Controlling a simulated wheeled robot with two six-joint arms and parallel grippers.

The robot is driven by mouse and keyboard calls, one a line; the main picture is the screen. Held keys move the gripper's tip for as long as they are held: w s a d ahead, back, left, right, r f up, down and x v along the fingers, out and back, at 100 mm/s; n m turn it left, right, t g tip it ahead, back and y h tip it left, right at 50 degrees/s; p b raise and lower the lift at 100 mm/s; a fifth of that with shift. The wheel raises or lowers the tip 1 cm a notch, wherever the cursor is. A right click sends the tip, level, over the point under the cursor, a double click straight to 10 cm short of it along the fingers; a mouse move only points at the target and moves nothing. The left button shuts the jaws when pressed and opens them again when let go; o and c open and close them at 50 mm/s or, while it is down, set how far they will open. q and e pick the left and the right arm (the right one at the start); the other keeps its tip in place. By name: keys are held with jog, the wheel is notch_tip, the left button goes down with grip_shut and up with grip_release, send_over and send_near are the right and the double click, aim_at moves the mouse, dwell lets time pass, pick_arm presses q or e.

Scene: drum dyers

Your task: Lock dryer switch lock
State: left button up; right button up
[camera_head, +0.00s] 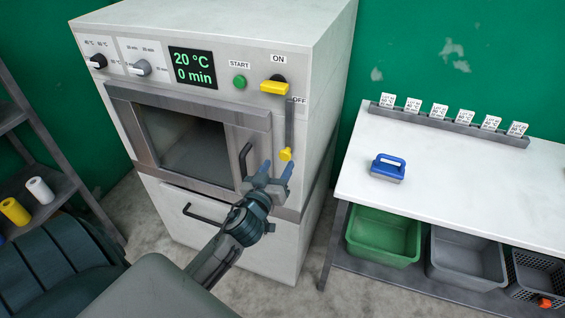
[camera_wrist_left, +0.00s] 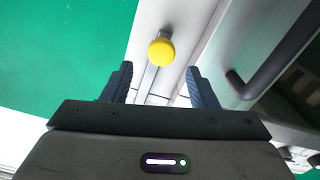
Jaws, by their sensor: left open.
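The dryer (camera_head: 215,130) stands in the head view with its display at 20 °C and 0 min. A yellow switch handle (camera_head: 274,87) is under the ON label, with OFF marked to its lower right. A grey bar runs down the right of the front to a yellow round knob (camera_head: 286,154). My left gripper (camera_head: 278,166) is open by this knob, its blue fingers pointing up at it. In the left wrist view the knob (camera_wrist_left: 161,52) appears between and just beyond the open fingertips (camera_wrist_left: 160,68); contact is not clear. My right gripper is not in view.
The dryer door handle (camera_head: 246,160) is close to the left of my gripper. A white table (camera_head: 450,165) at right holds a blue-handled tool (camera_head: 388,167) and a row of tags. A green bin (camera_head: 385,235) and grey bins stand below. Shelves are at far left.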

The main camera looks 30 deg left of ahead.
pick_arm(q)
jog(key=shift+b+v, duration=0.65)
jog(key=shift+v, duration=1.65)
